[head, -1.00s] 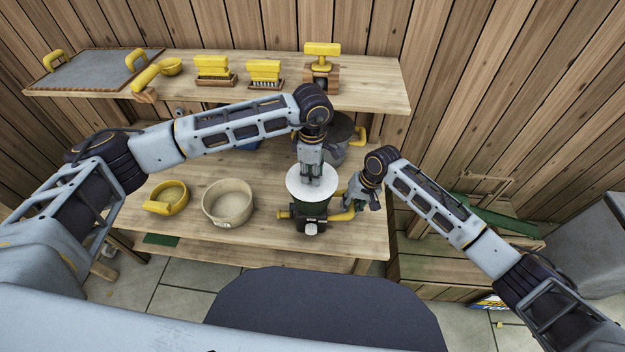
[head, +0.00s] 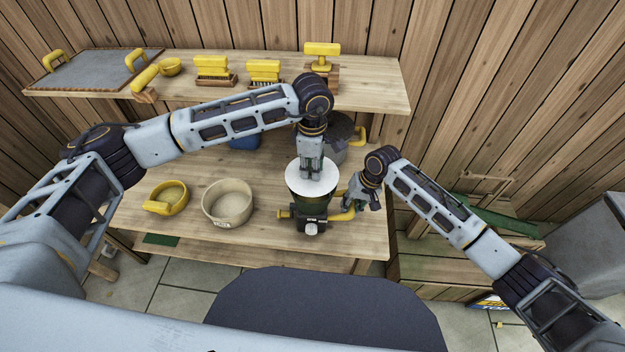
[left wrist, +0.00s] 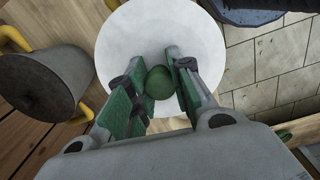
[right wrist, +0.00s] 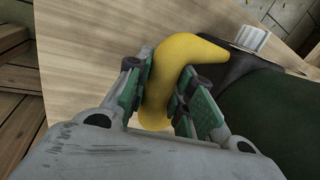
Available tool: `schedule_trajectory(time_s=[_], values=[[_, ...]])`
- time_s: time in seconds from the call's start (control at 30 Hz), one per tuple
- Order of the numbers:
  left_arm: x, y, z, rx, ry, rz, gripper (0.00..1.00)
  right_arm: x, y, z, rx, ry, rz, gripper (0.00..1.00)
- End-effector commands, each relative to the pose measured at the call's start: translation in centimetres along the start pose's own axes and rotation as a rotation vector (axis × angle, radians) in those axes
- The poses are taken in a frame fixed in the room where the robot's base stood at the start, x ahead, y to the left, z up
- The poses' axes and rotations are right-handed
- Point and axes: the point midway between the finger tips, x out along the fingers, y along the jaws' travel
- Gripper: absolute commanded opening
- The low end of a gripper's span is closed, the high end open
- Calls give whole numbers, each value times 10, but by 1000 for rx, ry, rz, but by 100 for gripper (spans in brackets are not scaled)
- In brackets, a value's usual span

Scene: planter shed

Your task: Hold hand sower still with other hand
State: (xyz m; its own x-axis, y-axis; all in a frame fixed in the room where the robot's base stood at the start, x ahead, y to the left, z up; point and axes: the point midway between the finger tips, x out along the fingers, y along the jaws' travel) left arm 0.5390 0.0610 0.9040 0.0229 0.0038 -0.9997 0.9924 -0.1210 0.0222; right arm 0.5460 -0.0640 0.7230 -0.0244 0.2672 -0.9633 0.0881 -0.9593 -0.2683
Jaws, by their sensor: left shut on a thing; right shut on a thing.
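The hand sower (head: 312,206) stands on the lower bench, with a dark green body and yellow handles at its sides. A white round lid (head: 297,180) is above its body; from the head view I cannot tell how large any gap is. My left gripper (head: 313,175) points down and is shut on the lid's green knob (left wrist: 159,82). The lid (left wrist: 130,45) fills the middle of the left wrist view. My right gripper (head: 352,200) is shut on the sower's right yellow handle (right wrist: 187,52). Part of the body (right wrist: 265,115) shows beside it.
A beige bowl (head: 228,203) and a yellow scoop (head: 160,203) stand left of the sower. Brushes (head: 213,72) and a tray (head: 85,72) lie on the upper shelf. Bench wood at the front is clear.

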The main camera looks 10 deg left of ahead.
Motion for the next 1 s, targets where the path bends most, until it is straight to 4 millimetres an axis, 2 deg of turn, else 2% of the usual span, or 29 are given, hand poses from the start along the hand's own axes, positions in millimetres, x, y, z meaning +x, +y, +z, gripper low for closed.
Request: schedule_trajectory(time_s=[1.0], values=[[-19, -6, -38, -2, 0, 0, 0, 1, 1, 1, 0, -2, 2, 0]])
